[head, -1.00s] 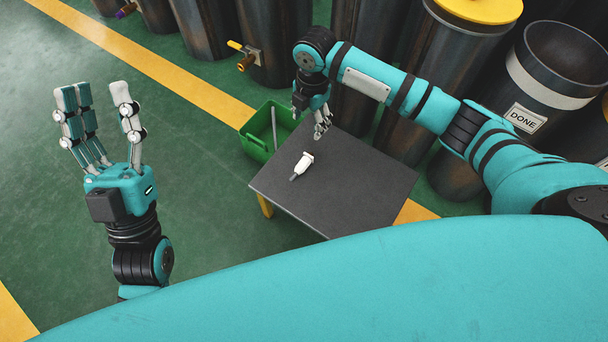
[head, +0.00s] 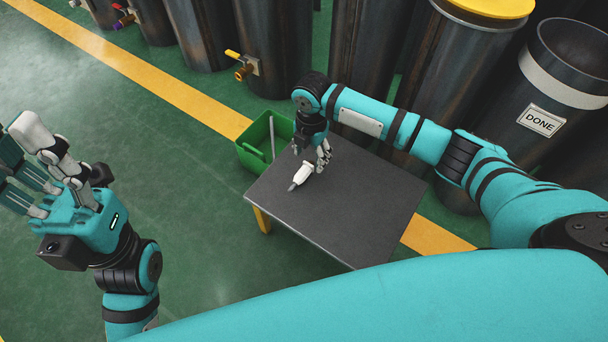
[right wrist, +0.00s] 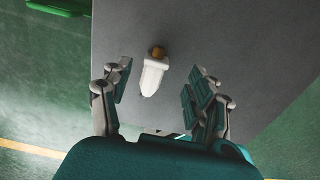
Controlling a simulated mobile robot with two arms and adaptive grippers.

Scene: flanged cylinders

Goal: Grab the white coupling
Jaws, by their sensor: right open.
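The white coupling (head: 302,171) lies on the grey table (head: 335,215), near its far left part. It has a white body and a grey tip toward the lower left in the head view. My right gripper (head: 321,163) is low over the table, right beside the coupling's upper end. In the right wrist view the coupling (right wrist: 152,76) lies ahead, between the lines of the spread fingers (right wrist: 160,90), with a brownish end on the far side. I see no finger closed on it. My left gripper (head: 40,165) is off to the left over the floor, its fingers spread and empty.
A green bin (head: 264,142) with a grey rod in it stands against the table's far left side. Large dark cylinders stand behind the table; one bears a DONE label (head: 541,120). The table's middle and front are bare.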

